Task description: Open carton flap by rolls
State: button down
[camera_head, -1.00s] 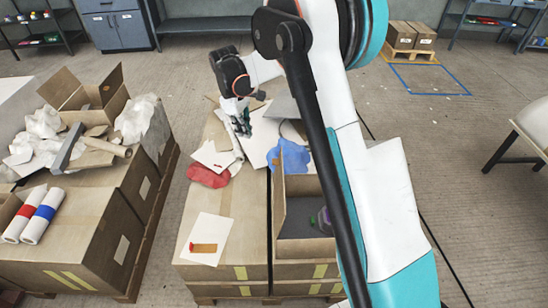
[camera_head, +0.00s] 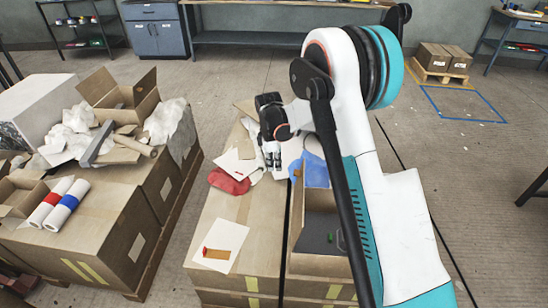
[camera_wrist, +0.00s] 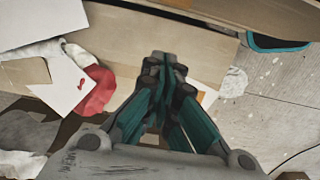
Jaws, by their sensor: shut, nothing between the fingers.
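Two white rolls, one with a red band (camera_head: 52,203) and one with a blue band (camera_head: 69,203), lie side by side on the left carton stack in the head view. Next to them, at the left edge, is a small brown carton (camera_head: 17,196) with upright flaps, partly cut off by the frame; I cannot tell how each flap stands. My gripper (camera_head: 272,162) hangs over the middle stack, well to the right of the rolls. In the wrist view my gripper (camera_wrist: 166,62) is shut and empty. The rolls and their carton are not in the wrist view.
A larger open carton (camera_head: 122,105), crumpled white sheeting (camera_head: 78,120) and scraps are behind the rolls. The middle stack carries a red cloth (camera_head: 228,181), a blue cloth (camera_head: 315,170), white sheets and an open box (camera_head: 322,225). A floor gap separates the stacks.

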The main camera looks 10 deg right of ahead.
aim_at(295, 172)
jog(key=d, duration=0.2)
jog(key=s+d+b, duration=0.1)
jog(key=shift+s+d+f, duration=0.1)
jog(key=shift+d+f, duration=0.3)
jog(key=d+y, duration=0.1)
jog(key=s+d+y, duration=0.1)
jog(key=d, duration=0.1)
jog(key=shift+d+r+t, duration=0.1)
jog(key=shift+r+t, duration=0.1)
jog(key=shift+t, duration=0.1)
jog(key=shift+s+d, duration=0.25)
jog(key=shift+d, duration=0.5)
